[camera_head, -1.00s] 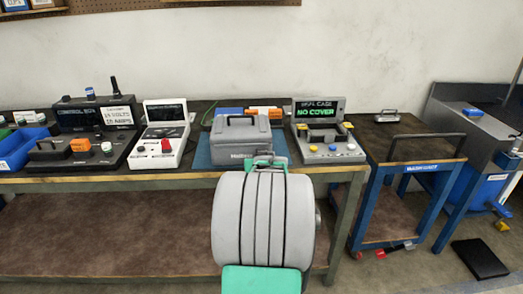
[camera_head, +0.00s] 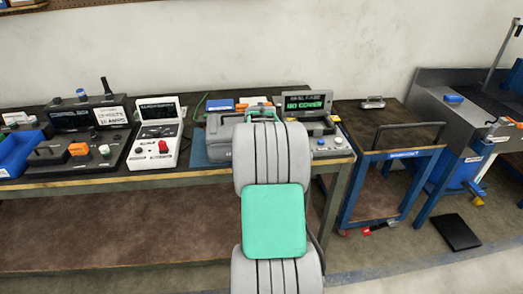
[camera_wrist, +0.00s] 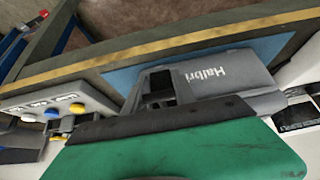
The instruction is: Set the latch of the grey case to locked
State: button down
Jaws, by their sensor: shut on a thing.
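The grey case (camera_head: 217,138) stands on the blue mat near the bench's front edge. In the head view my arm hides most of its right and middle. In the wrist view its front face (camera_wrist: 225,75), with a white name printed on it, shows upside down. My gripper (camera_wrist: 160,85) is at the top of the case, shut on part of it; the gripped part is mostly hidden. The green body of my gripper shows above the case in the head view (camera_head: 262,110). I cannot make out the latch or its setting.
A device with a lit "NO COVER" screen (camera_head: 305,102) stands close right of the case. A white instrument (camera_head: 157,135) stands to its left. The bench's front edge (camera_head: 100,182) runs before them. A blue-framed cart (camera_head: 398,152) stands to the right.

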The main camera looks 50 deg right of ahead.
jog(key=c, duration=1)
grip_release()
jog(key=b+v, duration=0.1)
jog(key=v, duration=0.6)
jog(key=shift+s+r, duration=0.15)
jog(key=shift+r, duration=0.2)
jog(key=shift+a, duration=0.1)
